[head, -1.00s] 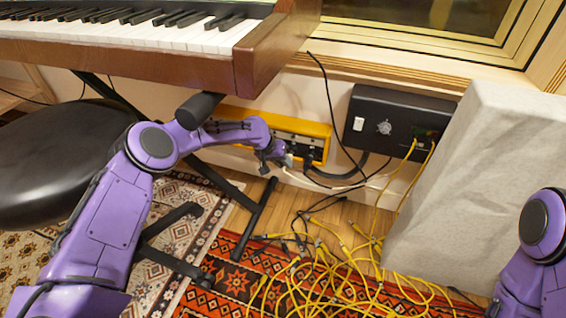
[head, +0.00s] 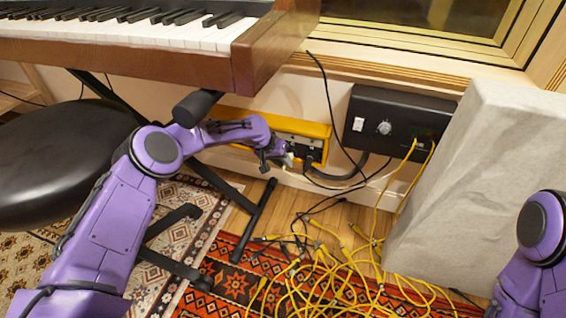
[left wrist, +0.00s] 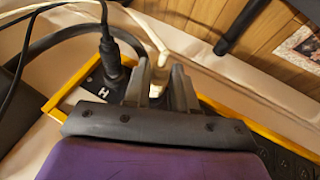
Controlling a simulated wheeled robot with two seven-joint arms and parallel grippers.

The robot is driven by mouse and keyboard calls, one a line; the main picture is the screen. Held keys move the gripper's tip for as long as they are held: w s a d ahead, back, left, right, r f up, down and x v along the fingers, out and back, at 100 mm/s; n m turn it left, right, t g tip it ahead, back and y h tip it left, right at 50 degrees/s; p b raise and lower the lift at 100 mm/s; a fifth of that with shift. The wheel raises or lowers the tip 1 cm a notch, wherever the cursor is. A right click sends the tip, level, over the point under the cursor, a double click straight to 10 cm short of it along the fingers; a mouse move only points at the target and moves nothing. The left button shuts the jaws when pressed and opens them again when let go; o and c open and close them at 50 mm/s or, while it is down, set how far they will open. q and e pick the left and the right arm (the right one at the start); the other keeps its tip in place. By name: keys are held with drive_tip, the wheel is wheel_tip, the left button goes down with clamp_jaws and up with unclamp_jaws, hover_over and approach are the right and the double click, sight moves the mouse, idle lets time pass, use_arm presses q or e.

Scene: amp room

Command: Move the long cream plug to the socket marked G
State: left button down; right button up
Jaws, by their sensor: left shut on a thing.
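My left gripper (left wrist: 163,83) is shut on the cream plug (left wrist: 160,62), close against the yellow-framed socket strip low on the wall. A pale cable runs from the plug. In the head view the left gripper (head: 282,161) is at the right part of the strip (head: 235,115), with a pale bit of the plug showing. The fingers hide the socket face, so I cannot tell whether the plug is seated. The letter H (left wrist: 103,92) shows left of the fingers. No G is readable. My right gripper is out of view.
A black plug (left wrist: 111,58) stands beside the fingers, at H. A black box (head: 385,125) is on the wall to the right, with yellow cables hanging. Tangled yellow cables (head: 330,275) cover the floor. A grey panel (head: 460,190) stands right; the keyboard (head: 190,45) overhangs the left arm.

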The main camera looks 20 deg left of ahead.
use_arm(q)
drive_tip(key=c, duration=0.8)
unclamp_jaws()
drive_tip(key=shift+c, duration=0.2)
